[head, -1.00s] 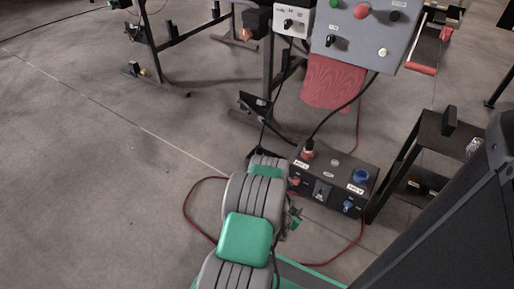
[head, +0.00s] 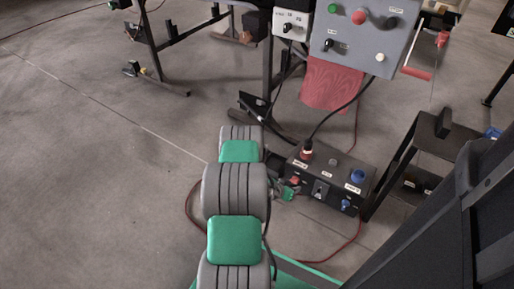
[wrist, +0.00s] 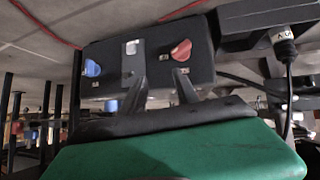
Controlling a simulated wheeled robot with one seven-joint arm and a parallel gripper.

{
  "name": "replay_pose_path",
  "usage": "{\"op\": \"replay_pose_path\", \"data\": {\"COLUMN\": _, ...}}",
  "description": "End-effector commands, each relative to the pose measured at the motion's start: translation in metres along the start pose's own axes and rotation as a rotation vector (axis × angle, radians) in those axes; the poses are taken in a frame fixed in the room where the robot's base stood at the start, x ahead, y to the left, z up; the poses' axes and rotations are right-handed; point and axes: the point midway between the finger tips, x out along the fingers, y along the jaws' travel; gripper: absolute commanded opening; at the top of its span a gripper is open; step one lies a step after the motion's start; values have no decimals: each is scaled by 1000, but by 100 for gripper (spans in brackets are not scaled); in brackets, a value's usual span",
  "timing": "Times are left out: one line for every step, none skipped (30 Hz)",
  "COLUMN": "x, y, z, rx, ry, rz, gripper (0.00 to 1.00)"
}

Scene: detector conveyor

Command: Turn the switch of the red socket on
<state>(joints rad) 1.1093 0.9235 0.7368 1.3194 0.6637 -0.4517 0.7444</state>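The black socket box (head: 335,172) stands on the floor at centre right in the head view. The red switch (head: 294,181) is on the box's front, at the left in the head view and at the right in the wrist view (wrist: 181,50). Its knob looks tilted there. My gripper (wrist: 160,77) is open and empty, its two fingers apart in front of the box, just below the red switch in the wrist view. In the head view my arm partly hides the gripper.
A blue socket (head: 358,176) and blue switch (head: 346,204) share the box. A grey control panel (head: 362,35) stands behind it. A black shelf frame (head: 410,165) is close on the right. Red cable lies on the floor around the box. Open floor lies left.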

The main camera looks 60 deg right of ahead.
Motion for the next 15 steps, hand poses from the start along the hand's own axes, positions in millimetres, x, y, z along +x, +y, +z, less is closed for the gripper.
{"op": "replay_pose_path", "data": {"x": -7, "y": -7, "z": -10, "rx": -4, "ry": 11, "rz": -11, "gripper": 36}}
{"op": "replay_pose_path", "data": {"x": -10, "y": -12, "z": -15, "rx": -6, "ry": 17, "rz": -17, "gripper": 36}}
{"op": "replay_pose_path", "data": {"x": -13, "y": -18, "z": -20, "rx": -8, "ry": 24, "rz": -28, "gripper": 36}}
{"op": "replay_pose_path", "data": {"x": -16, "y": -23, "z": -24, "rx": -10, "ry": 29, "rz": -35, "gripper": 36}}
{"op": "replay_pose_path", "data": {"x": -19, "y": -28, "z": -28, "rx": -11, "ry": 34, "rz": -43, "gripper": 36}}
{"op": "replay_pose_path", "data": {"x": -23, "y": -34, "z": -33, "rx": -14, "ry": 40, "rz": -53, "gripper": 36}}
{"op": "replay_pose_path", "data": {"x": -27, "y": -39, "z": -37, "rx": -15, "ry": 45, "rz": -61, "gripper": 36}}
{"op": "replay_pose_path", "data": {"x": -30, "y": -44, "z": -41, "rx": -16, "ry": 51, "rz": -69, "gripper": 36}}
{"op": "replay_pose_path", "data": {"x": -34, "y": -50, "z": -46, "rx": -18, "ry": 57, "rz": -79, "gripper": 36}}
{"op": "replay_pose_path", "data": {"x": -38, "y": -55, "z": -50, "rx": -20, "ry": 62, "rz": -87, "gripper": 36}}
{"op": "replay_pose_path", "data": {"x": -41, "y": -60, "z": -53, "rx": -21, "ry": 67, "rz": -95, "gripper": 36}}
{"op": "replay_pose_path", "data": {"x": -46, "y": -66, "z": -58, "rx": -22, "ry": 74, "rz": -105, "gripper": 36}}
{"op": "replay_pose_path", "data": {"x": -49, "y": -71, "z": -62, "rx": -24, "ry": 78, "rz": -113, "gripper": 36}}
{"op": "replay_pose_path", "data": {"x": -53, "y": -76, "z": -66, "rx": -26, "ry": 83, "rz": -121, "gripper": 36}}
{"op": "replay_pose_path", "data": {"x": -57, "y": -82, "z": -70, "rx": -28, "ry": 89, "rz": -131, "gripper": 36}}
